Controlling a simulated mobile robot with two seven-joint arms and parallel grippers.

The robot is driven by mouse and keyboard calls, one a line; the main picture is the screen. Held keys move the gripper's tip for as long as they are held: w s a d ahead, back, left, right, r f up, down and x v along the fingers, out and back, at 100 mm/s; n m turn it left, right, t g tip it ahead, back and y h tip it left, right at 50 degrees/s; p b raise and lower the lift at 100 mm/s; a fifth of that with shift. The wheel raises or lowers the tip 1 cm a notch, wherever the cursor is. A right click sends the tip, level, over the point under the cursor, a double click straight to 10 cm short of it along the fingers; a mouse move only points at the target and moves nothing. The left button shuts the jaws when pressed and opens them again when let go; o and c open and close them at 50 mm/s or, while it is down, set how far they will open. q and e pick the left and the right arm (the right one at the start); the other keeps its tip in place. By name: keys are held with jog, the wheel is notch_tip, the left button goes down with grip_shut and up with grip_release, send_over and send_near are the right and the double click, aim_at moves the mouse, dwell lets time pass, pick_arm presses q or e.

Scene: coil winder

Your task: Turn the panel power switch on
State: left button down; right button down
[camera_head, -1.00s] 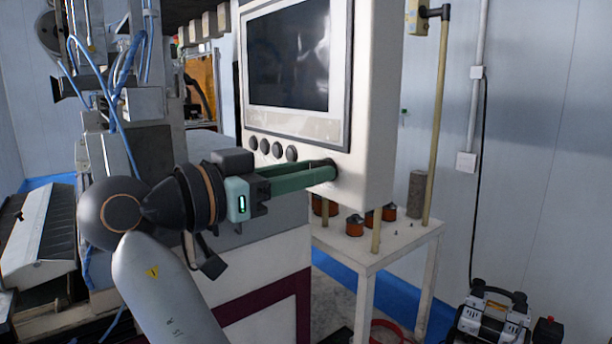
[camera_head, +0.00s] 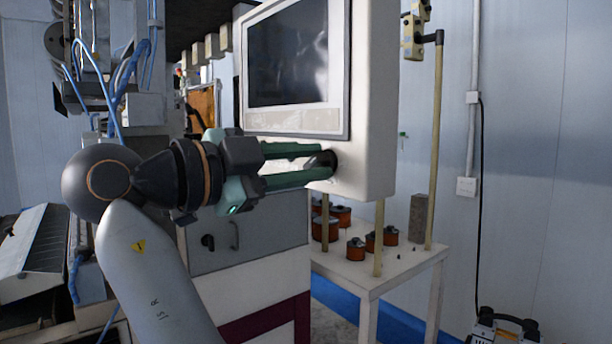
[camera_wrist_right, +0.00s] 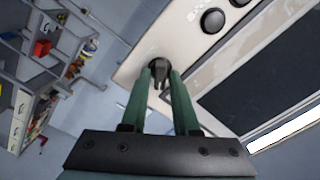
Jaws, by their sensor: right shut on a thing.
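The control panel (camera_head: 368,120) is a white box with a dark screen (camera_head: 288,55). Its power switch (camera_head: 327,162) is a black rotary knob at the lower right of the panel's face. My right gripper (camera_head: 325,163) reaches it from the left, its green fingers on either side of the knob. In the right wrist view the switch (camera_wrist_right: 159,72) sits between the fingertips of the right gripper (camera_wrist_right: 160,76), which are shut on it. The fingers partly hide the row of buttons below the screen. My left gripper is not in view.
A white table (camera_head: 345,270) with several orange spools (camera_head: 355,249) stands under and behind the panel. A grey cabinet (camera_head: 270,235) is below my right gripper. A yellowish post (camera_head: 436,140) rises at the table's right. Grey shelves (camera_wrist_right: 38,65) show in the right wrist view.

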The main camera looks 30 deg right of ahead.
jog(key=shift+f+m+b, duration=0.1)
jog(key=shift+m+b, duration=0.25)
jog(key=shift+m, duration=0.65)
jog(key=m+b, duration=0.1)
jog(key=m, duration=0.2)
jog(key=shift+m, duration=1.1)
jog(key=c, duration=0.9)
grip_release()
jog(key=shift+o, duration=0.2)
